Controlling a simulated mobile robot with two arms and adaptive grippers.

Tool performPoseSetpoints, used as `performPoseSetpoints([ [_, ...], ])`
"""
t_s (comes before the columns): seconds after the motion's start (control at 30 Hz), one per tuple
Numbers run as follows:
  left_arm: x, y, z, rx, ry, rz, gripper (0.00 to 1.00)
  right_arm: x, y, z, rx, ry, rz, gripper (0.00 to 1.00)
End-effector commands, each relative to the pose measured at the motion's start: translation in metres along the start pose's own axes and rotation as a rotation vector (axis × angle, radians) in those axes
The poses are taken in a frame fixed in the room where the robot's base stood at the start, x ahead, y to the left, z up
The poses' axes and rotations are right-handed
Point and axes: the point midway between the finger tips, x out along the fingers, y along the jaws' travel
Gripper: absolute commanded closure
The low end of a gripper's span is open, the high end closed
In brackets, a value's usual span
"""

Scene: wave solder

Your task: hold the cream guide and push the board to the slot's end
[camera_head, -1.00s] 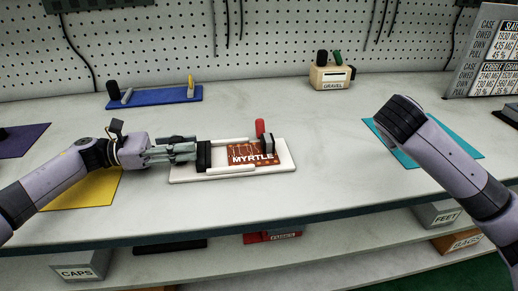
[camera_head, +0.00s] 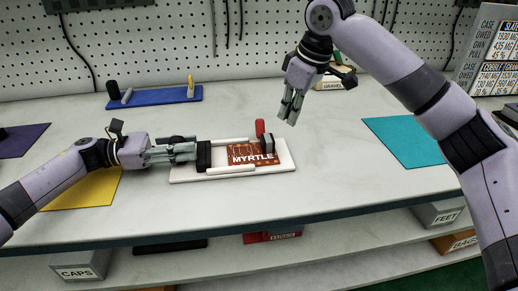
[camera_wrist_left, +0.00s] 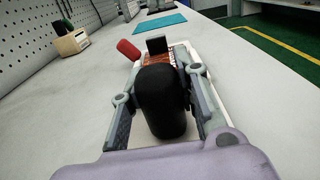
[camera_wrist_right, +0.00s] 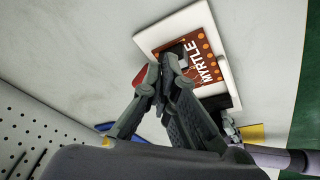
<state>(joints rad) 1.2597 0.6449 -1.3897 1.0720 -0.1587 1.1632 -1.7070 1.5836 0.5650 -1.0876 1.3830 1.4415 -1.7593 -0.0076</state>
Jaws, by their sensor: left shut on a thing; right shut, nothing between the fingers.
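The cream guide (camera_head: 287,160) lies flat on the bench, a low plate with rails along its long sides. The brown board (camera_head: 238,150) marked MYRTLE lies between the rails; it also shows in the right wrist view (camera_wrist_right: 203,45). A dark upright block (camera_head: 267,144) stands at the board's right end. My left gripper (camera_head: 197,152) is shut on the black handle (camera_head: 204,156) at the guide's left end; the handle fills the left wrist view's middle (camera_wrist_left: 162,100). My right gripper (camera_head: 290,112) is shut and empty, pointing down above the bench, behind and right of the guide.
A blue fixture (camera_head: 155,99) lies at the back left, and a cream GRAVEL box (camera_head: 332,84) at the back is partly hidden by my right arm. A teal mat (camera_head: 400,140) lies right; the bench between is clear.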

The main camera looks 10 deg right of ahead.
Motion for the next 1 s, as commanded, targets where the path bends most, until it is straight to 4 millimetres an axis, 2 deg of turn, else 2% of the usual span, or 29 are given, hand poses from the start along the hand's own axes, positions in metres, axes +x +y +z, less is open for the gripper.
performPoseSetpoints([
  [0.3, -0.001, 0.0, -0.003, -0.002, 0.004, 0.002, 1.0, 0.045, -0.002, 0.014, 0.002, -0.002, -0.003, 1.0],
  [0.5, -0.001, 0.0, -0.002, -0.002, 0.004, 0.002, 1.0, 0.066, -0.003, 0.021, 0.001, -0.001, -0.001, 1.0],
  [0.7, -0.001, 0.0, -0.002, -0.002, 0.004, 0.003, 1.0, 0.076, -0.003, 0.024, 0.001, 0.0, 0.0, 1.0],
  [1.0, -0.001, 0.0, -0.002, -0.002, 0.004, 0.003, 1.0, 0.077, -0.003, 0.024, 0.001, 0.0, 0.001, 1.0],
])
